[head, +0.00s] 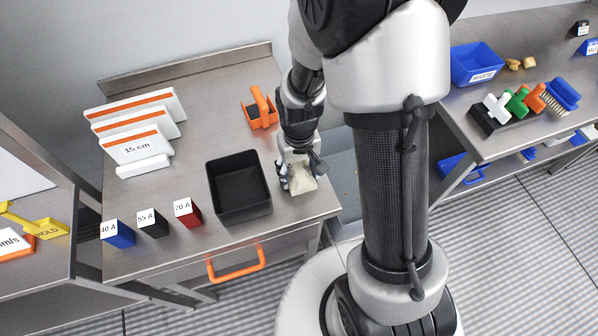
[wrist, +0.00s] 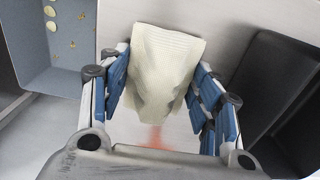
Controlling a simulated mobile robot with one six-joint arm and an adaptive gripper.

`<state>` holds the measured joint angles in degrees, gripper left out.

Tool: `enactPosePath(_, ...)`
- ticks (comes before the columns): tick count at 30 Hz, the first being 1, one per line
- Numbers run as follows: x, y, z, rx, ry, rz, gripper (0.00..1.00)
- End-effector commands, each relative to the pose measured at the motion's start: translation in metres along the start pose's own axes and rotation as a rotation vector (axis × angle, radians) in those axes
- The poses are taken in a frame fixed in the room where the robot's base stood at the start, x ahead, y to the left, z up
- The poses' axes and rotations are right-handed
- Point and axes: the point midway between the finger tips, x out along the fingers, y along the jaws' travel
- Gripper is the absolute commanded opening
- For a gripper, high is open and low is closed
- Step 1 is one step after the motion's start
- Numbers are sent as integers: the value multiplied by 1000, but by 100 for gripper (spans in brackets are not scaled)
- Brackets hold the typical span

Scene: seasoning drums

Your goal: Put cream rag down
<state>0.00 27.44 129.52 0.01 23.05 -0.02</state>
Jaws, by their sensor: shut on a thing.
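The cream rag (wrist: 165,65) is a ribbed cloth held between the blue-padded fingers of my gripper (wrist: 163,100) in the wrist view. It hangs draped, with its upper edge spread wider than its lower part. In the head view my gripper (head: 298,172) is over the right part of the steel table, just right of the black bin. The rag (head: 303,183) shows below the fingers there, near the table's right edge. I cannot tell whether the rag touches the table surface.
The black bin (head: 213,202) stands directly left of my gripper. An orange caddy (head: 260,120) sits behind it. Blue, black and red labelled blocks line the table's front left. White panels (head: 134,145) stand at the back left. A grey bin (head: 347,160) lies beyond the table's right edge.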

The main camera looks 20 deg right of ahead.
Motion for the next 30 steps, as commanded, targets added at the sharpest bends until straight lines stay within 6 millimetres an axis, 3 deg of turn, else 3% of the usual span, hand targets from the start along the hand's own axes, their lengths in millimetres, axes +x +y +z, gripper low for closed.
enactPosePath(9, 3, 0, 0, 0, 1, 0, 31)
enactPosePath(10, 2, 0, 0, 0, 1, 0, 60)
enactPosePath(18, 2, 0, 0, 0, 0, 0, 78)
enactPosePath(30, -3, 0, 0, 0, 1, 0, 78)
